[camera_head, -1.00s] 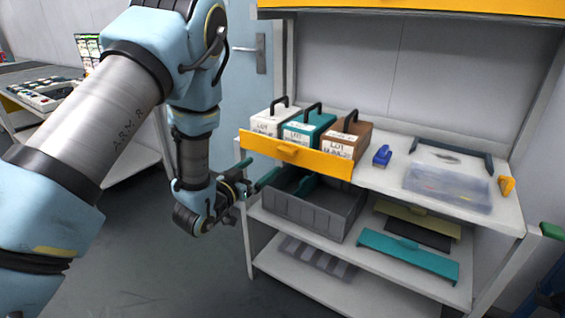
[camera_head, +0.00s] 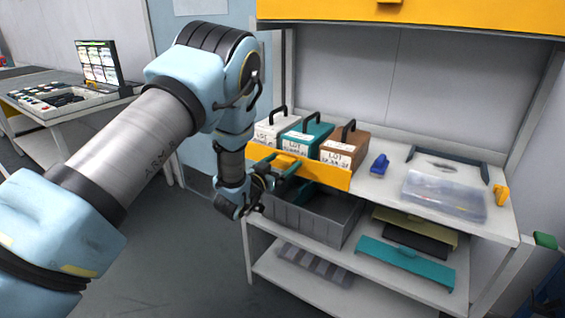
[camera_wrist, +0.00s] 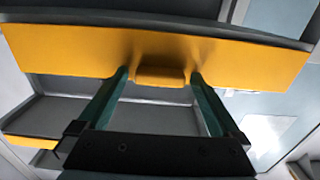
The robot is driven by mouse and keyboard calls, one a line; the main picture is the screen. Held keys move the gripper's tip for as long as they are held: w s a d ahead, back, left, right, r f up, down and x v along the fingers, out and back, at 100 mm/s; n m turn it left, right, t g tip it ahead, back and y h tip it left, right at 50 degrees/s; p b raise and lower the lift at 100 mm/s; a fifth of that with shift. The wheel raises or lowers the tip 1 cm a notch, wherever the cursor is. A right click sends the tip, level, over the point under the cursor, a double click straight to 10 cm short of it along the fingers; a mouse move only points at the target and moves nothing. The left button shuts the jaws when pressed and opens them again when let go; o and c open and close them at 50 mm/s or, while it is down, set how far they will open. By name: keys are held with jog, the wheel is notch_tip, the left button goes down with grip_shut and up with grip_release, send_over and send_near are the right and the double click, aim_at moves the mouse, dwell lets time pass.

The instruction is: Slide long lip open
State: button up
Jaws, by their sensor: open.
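The long lip is a yellow panel (camera_head: 325,177) along the front left of the upper shelf, below the boxes. In the wrist view the lip (camera_wrist: 60,50) spans the picture, with a small yellow handle (camera_wrist: 160,76) jutting from its lower edge. My gripper (camera_head: 278,166) is at the lip's left half in the head view and covers part of it. In the wrist view my gripper (camera_wrist: 159,80) is open, with one green finger on each side of the handle and a gap on both sides. Whether the fingertips touch the panel I cannot tell.
White, teal and brown boxes (camera_head: 345,146) with black handles stand behind the lip. A grey bin (camera_head: 325,222) sits on the shelf below. A blue object (camera_head: 379,164) and a clear case (camera_head: 445,194) lie to the right. Open floor is in front.

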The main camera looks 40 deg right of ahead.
jog(key=shift+c, duration=0.4)
grip_shut()
dwell(0.4)
